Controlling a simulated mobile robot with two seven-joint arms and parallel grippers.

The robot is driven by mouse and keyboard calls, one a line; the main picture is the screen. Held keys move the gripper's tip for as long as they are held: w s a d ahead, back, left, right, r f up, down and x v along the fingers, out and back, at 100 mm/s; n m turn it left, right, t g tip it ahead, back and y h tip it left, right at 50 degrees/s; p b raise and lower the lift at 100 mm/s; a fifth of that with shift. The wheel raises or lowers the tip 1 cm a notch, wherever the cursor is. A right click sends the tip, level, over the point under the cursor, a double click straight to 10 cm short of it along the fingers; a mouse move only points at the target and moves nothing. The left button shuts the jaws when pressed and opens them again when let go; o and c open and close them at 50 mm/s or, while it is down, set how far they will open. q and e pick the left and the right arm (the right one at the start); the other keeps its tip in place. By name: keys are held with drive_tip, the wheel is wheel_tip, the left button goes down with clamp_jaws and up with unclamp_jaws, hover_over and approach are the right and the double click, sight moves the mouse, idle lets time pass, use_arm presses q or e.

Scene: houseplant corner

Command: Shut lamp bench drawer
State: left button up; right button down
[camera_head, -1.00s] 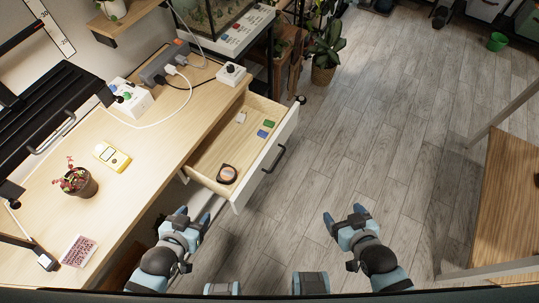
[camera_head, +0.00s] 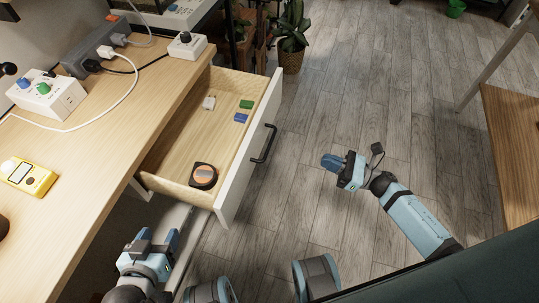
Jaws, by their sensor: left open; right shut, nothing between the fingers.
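The drawer (camera_head: 242,163) of the wooden lamp bench (camera_head: 90,160) stands pulled out, with a white front and a dark bar handle (camera_head: 264,143). Inside lie a round black and orange item (camera_head: 203,176), a green block (camera_head: 246,104), a blue block (camera_head: 240,117) and a small pale item (camera_head: 209,102). My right gripper (camera_head: 333,163) is shut and empty, above the floor to the right of the drawer front, apart from the handle. My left gripper (camera_head: 160,243) is open and empty, below the drawer's near corner beside the bench edge.
On the bench are a white box with knobs (camera_head: 46,94), a power strip (camera_head: 95,50), a white dial unit (camera_head: 187,45) and a yellow meter (camera_head: 27,176). A potted plant (camera_head: 291,38) stands beyond the drawer. A wooden table (camera_head: 518,140) is at right. Floor between is clear.

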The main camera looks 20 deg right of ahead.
drive_tip(key=w+a+r+n, duration=0.1)
drive_tip(key=w+a, duration=0.6)
drive_tip(key=a, duration=0.4)
drive_tip(key=shift+w+a+r+n+g+y, duration=0.25)
drive_tip(key=shift+w+r+n+g+y, duration=0.05)
drive_tip(key=shift+r+n+g, duration=0.1)
drive_tip(key=shift+a, duration=0.1)
